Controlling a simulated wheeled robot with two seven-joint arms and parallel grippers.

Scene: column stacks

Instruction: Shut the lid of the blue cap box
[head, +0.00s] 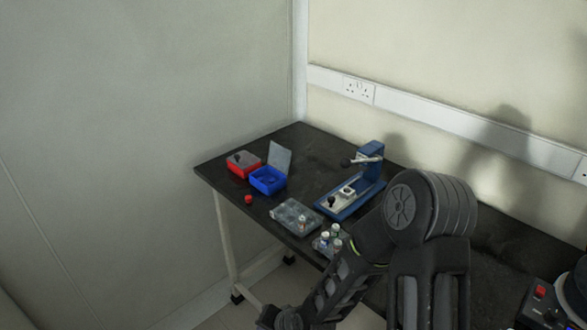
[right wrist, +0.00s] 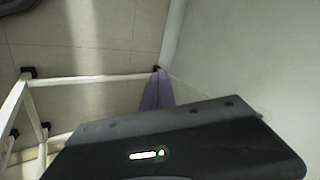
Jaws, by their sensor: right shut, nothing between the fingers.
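The blue cap box (head: 268,186) stands on the black table near its left end. Its translucent grey lid (head: 280,159) is open and stands up at the back right of the box. The inside of the box looks dark blue; its contents are too small to make out. My right arm comes in at the lower right, with its end low in front of the table, well away from the box. In the right wrist view my right gripper (right wrist: 158,72) shows as narrow purple fingers, shut and empty, over the floor. My left gripper is not in view.
A red box (head: 238,170) stands just left of the blue box, and a small red cap (head: 248,199) lies in front. A grey tray (head: 298,219), small vials (head: 325,239) and a blue press (head: 369,164) stand to the right. Table legs (right wrist: 90,78) show below.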

